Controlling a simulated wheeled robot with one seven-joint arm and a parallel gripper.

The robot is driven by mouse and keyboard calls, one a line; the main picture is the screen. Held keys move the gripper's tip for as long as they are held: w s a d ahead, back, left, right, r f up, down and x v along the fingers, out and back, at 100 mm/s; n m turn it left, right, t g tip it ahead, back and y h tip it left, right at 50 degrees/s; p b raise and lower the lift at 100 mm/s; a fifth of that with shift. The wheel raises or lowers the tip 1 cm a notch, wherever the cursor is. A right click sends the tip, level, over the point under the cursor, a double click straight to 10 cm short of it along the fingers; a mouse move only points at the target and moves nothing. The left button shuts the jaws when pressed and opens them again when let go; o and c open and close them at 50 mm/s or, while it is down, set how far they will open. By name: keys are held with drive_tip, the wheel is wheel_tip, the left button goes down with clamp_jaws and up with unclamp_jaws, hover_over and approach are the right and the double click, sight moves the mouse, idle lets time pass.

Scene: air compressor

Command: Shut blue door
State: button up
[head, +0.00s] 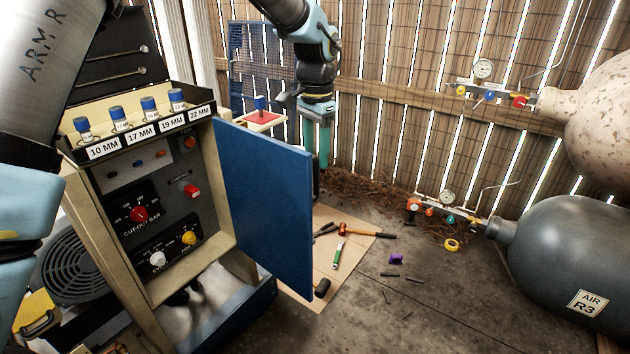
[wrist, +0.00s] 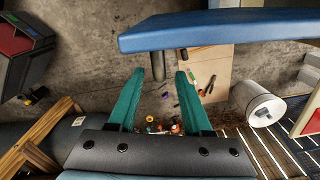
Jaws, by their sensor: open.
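The blue door (head: 265,205) hangs open on the right side of the beige control cabinet, and its flat blue face is in view. In the wrist view the door (wrist: 225,32) crosses the upper right as a long blue edge, with a dark handle (wrist: 172,62) sticking out below its left part. The same handle (head: 317,182) shows at the door's outer edge in the head view. My gripper (head: 318,165) points down beyond the door's outer upper corner. In the wrist view its two teal fingers (wrist: 160,74) are apart with nothing between them, and the handle lies past the tips.
The cabinet's open front (head: 150,195) has knobs and a top rack of labelled blue-capped sockets (head: 148,105). Tools lie on a cardboard sheet (head: 345,225) on the floor. A white cylinder (wrist: 258,102) is right in the wrist view.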

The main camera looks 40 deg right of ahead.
sight(316, 191)
wheel_tip(316, 191, down, 8)
drive_tip(key=shift+r+p, duration=0.1)
drive_tip(key=shift+p, duration=0.55)
clamp_jaws()
idle(1.1)
